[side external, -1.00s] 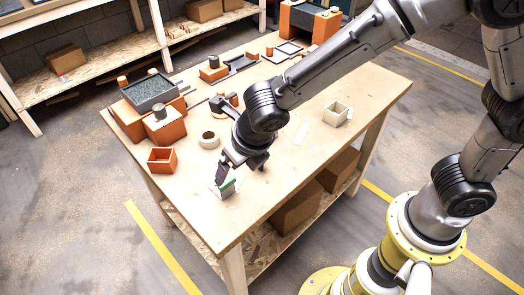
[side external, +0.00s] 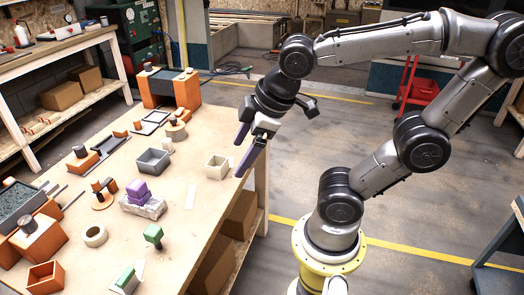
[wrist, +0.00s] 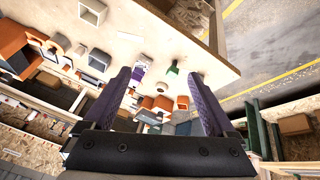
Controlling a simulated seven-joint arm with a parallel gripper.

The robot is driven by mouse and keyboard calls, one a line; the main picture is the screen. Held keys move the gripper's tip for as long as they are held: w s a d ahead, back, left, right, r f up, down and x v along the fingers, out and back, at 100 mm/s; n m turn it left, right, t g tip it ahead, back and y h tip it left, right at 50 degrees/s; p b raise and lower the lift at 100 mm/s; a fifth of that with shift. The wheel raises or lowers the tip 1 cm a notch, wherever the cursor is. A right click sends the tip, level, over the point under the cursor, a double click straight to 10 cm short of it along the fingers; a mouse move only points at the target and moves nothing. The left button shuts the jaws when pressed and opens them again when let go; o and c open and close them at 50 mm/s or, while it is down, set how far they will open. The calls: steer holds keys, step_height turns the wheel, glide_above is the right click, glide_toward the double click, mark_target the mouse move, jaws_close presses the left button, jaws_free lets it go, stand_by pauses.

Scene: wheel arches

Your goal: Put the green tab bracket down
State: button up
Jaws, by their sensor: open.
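The green tab bracket (side external: 125,280), a pale piece with a green upper part, sits on the tabletop near the bottom edge of the side external view. A separate green knob-like piece (side external: 153,235) stands beyond it; a green piece also shows in the wrist view (wrist: 172,68), but I cannot tell which one it is. My gripper (side external: 247,148) is open and empty, raised near the table's right edge, well away from the bracket. Its purple fingers are spread apart in the wrist view (wrist: 158,78).
A purple block (side external: 137,190) sits on a grey rough block (side external: 143,207). A cream open box (side external: 217,167), a grey open box (side external: 153,162), a tape ring (side external: 96,236) and an orange open box (side external: 45,278) stand around. Bare tabletop (side external: 190,240) lies right of the green knob-like piece.

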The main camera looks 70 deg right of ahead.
steer(key=s+m, duration=0.2)
steer(key=s+d+m, duration=0.1)
steer(key=s+m, duration=0.1)
steer(key=m, duration=0.1)
steer(key=shift+f, duration=0.15)
stand_by(1.0)
